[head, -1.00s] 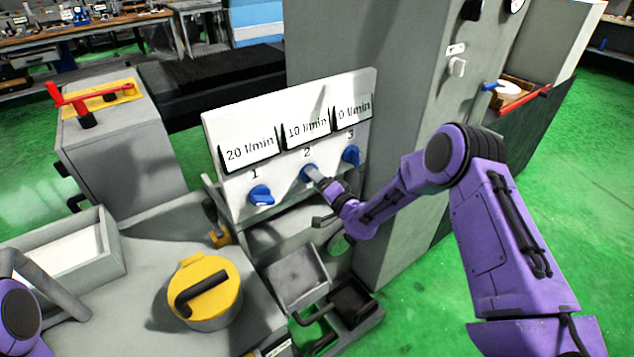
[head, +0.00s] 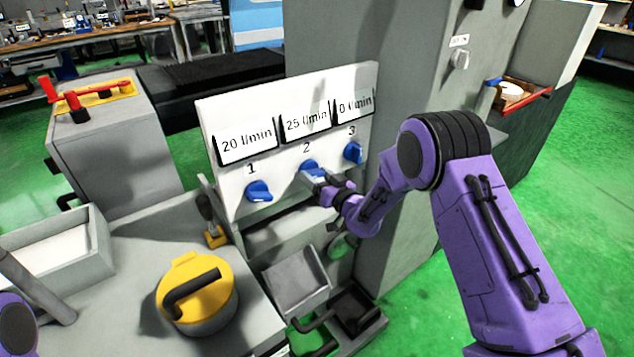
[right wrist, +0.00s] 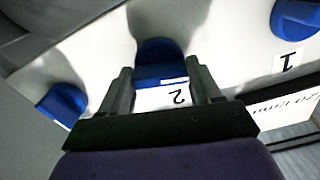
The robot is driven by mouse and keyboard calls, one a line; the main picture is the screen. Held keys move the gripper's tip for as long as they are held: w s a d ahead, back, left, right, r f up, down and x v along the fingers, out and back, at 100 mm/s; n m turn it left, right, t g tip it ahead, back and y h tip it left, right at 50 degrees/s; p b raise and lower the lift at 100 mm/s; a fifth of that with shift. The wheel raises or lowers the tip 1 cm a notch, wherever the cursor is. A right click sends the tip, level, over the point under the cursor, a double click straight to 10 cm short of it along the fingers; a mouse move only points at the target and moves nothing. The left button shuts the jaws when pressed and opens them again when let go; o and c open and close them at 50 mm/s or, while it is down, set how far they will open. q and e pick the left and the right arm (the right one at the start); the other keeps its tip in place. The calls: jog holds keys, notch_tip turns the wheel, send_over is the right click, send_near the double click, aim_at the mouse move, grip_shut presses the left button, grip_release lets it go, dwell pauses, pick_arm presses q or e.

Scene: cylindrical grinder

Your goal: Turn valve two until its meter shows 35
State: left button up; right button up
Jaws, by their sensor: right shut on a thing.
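The white panel (head: 228,190) carries three blue valve knobs numbered 1, 2 and 3, each with a meter above. Valve two (head: 309,167) is the middle knob; its meter (head: 305,123) reads 25 l/min. My right gripper (head: 317,177) is at valve two and shut on it. In the right wrist view, the fingers of my right gripper (right wrist: 162,88) stand on either side of the blue knob of valve two (right wrist: 160,62), above the upside-down label 2. My left gripper is out of view; only a bit of the left arm shows at the lower left of the head view.
Valve one (head: 258,191) stands left of valve two under a meter at 20 l/min. Valve three (head: 353,152) stands close on the right under 0 l/min. A yellow-lidded pot (head: 197,290) and a grey tray (head: 295,283) sit below the panel.

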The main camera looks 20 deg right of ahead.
jog(key=n+b, duration=0.3)
jog(key=n, duration=0.2)
jog(key=shift+f, duration=0.2)
jog(key=shift+r+n+b, duration=0.1)
jog(key=shift+n+b, duration=0.35)
jog(key=shift+n, duration=0.35)
jog(key=o, duration=1.1)
jog(key=shift+c, duration=0.2)
jog(key=s+d+b, duration=0.2)
jog(key=s, duration=0.8)
jog(key=shift+s, duration=0.2)
